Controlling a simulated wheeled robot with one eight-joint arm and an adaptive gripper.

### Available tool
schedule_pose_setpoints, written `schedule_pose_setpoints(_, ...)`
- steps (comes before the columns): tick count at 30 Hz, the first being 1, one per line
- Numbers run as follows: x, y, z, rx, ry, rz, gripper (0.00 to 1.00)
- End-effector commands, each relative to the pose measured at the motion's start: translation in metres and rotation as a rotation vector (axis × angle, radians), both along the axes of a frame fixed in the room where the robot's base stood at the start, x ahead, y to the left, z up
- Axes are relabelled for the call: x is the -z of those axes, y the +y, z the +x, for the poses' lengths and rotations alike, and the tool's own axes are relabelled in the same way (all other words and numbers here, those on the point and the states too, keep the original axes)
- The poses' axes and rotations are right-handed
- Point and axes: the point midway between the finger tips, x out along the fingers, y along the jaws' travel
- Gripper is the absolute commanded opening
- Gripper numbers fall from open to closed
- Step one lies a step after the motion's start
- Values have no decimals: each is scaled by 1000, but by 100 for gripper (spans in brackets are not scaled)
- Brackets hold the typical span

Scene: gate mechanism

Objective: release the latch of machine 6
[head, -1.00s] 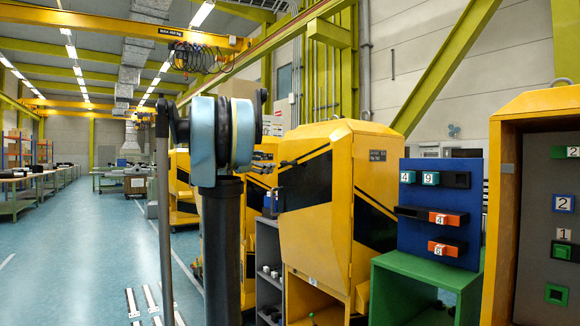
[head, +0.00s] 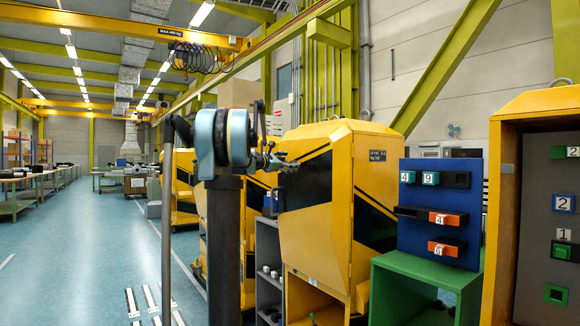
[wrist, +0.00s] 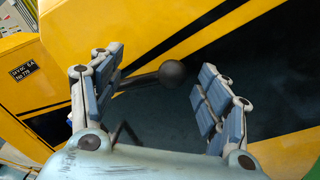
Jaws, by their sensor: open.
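My gripper (wrist: 163,100) is open in the wrist view, one finger on each side. A dark rod with a round black ball knob (wrist: 173,73) lies between the fingers, the ball nearer the right one. The rod's left end passes behind the left finger, and I cannot tell whether they touch. Behind is a yellow machine (wrist: 190,22) with dark stripes. In the head view my gripper (head: 284,165) is small, in front of the yellow machine (head: 325,230). An orange block marked 6 (head: 440,250) sits low on a blue panel (head: 420,212), right of the machine.
The blue panel also carries an orange block marked 4 (head: 442,219) and teal tiles above. It stands on a green box (head: 400,268). A yellow-framed grey panel (head: 535,230) with numbered tiles and green buttons is at the far right. Open floor (head: 90,240) lies left.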

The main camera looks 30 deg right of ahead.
Motion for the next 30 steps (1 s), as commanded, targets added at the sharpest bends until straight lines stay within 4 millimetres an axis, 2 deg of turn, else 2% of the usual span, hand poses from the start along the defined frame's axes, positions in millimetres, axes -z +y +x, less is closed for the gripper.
schedule_pose_setpoints(5, 0, -11, 3, 0, 0, 0, 70)
schedule_pose_setpoints(14, 0, -12, 4, -1, 0, 0, 70)
schedule_pose_setpoints(22, 0, -12, 3, -1, 0, 1, 11)
schedule_pose_setpoints(24, 1, -12, 4, -1, 0, 1, 9)
schedule_pose_setpoints(25, 1, -27, 2, 4, 0, 0, 9)
schedule_pose_setpoints(30, 2, -13, 5, -4, -6, 2, 7)
